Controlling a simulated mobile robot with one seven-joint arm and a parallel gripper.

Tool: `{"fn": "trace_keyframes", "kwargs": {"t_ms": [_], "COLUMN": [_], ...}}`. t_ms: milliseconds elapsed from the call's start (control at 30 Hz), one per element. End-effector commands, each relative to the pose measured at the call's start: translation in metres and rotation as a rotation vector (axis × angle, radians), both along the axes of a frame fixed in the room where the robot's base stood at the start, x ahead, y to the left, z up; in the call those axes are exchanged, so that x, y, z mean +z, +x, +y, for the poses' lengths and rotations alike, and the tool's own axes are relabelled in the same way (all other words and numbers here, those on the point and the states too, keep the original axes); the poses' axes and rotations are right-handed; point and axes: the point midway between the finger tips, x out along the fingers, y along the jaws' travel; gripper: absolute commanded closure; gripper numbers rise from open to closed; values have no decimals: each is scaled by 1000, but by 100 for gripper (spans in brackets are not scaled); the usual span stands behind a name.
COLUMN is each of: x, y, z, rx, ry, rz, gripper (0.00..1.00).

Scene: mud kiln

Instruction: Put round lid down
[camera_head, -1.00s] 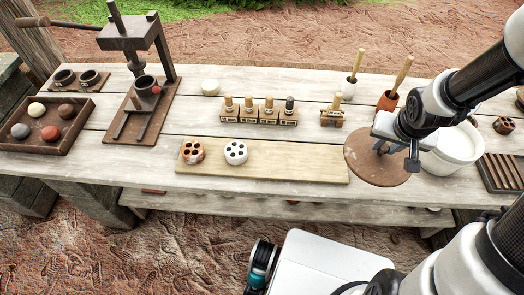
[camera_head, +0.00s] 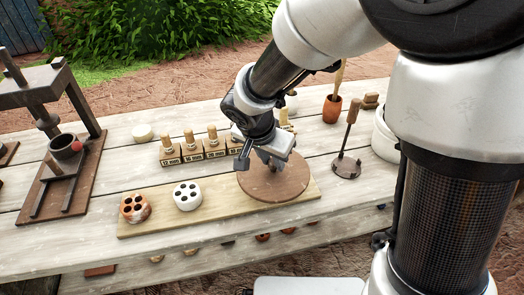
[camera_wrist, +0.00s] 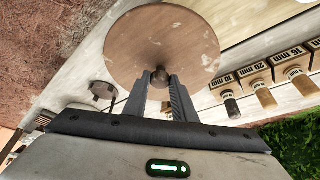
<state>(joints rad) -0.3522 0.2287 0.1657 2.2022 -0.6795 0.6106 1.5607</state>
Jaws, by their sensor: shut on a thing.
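The round lid (camera_head: 290,188) is a flat brown wooden disc with pale specks and a small dark knob. In the head view it overlaps the right end of the long light wooden board (camera_head: 222,208). I cannot tell whether it touches the board or hangs just above it. My gripper (camera_head: 268,162) comes down over the lid from behind, with its fingers shut on the knob. In the wrist view the lid (camera_wrist: 165,40) fills the upper middle, and the gripper (camera_wrist: 161,88) fingertips sit on either side of the knob.
A brown pierced piece (camera_head: 135,208) and a white pierced piece (camera_head: 187,196) stand on the board's left half. Labelled wooden blocks (camera_head: 205,149) stand behind it. A press (camera_head: 65,150) stands left.

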Motion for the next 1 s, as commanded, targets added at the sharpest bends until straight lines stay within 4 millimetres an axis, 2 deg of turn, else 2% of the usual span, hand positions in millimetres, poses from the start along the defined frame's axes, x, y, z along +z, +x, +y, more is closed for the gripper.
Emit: {"fn": "trace_keyframes", "kwargs": {"t_ms": [333, 800, 833, 900, 1000], "x": [-43, -51, -49, -49, -49], "y": [0, 1, 0, 0, 0], "z": [0, 0, 0, 0, 0], "rx": [1, 2, 1, 1, 1], "ry": [-1, 1, 0, 0, 0], "rz": [2, -2, -1, -1, -1], "gripper": [94, 94, 71, 59, 57]}}
